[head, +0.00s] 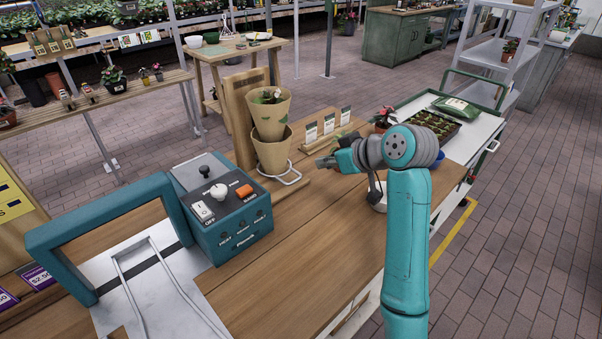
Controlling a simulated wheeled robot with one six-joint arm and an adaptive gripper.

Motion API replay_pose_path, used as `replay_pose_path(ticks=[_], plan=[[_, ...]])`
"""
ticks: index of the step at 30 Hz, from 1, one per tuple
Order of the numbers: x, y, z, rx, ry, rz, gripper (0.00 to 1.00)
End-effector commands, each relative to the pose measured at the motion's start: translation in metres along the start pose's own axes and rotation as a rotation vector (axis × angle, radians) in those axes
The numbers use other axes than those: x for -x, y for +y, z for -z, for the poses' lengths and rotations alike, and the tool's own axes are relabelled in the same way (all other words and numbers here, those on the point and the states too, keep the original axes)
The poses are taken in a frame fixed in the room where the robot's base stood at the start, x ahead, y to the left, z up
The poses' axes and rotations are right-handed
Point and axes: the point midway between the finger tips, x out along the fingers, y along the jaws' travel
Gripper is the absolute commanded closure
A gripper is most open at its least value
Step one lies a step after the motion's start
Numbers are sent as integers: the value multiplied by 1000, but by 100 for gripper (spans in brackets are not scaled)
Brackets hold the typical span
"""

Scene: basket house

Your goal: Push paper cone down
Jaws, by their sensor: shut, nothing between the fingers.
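A tan paper cone (268,117) sits in the mouth of a second tan paper cone (273,158) below it. A small plant (268,96) with a white part shows in the top opening of the upper cone. The lower cone stands at a wire stand (290,175) on the wooden bench, in front of an upright wooden board (240,120). My gripper (322,162) is shut and empty, to the right of the lower cone and apart from it in the picture. It points left. How far down the upper cone reaches inside the lower one is hidden.
A teal machine (222,222) with switches and a teal frame (112,222) stand at the left of the wooden bench (320,235). Small cards (328,124) stand behind my gripper. A cart (480,140) with a seedling tray is at the right. The bench front is clear.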

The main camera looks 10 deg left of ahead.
Motion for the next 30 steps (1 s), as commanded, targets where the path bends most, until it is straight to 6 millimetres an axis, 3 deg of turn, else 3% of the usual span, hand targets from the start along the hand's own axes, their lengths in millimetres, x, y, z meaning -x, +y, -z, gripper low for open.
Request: replay_pose_path(ticks=[5, 19, 24, 30], plan=[[-18, 0, -1, -5, -3, 2, 100], [-103, -1, -1, -2, -2, 2, 100], [-118, 0, -19, -3, -2, 0, 100], [-126, 0, -28, -2, -1, 0, 100]])
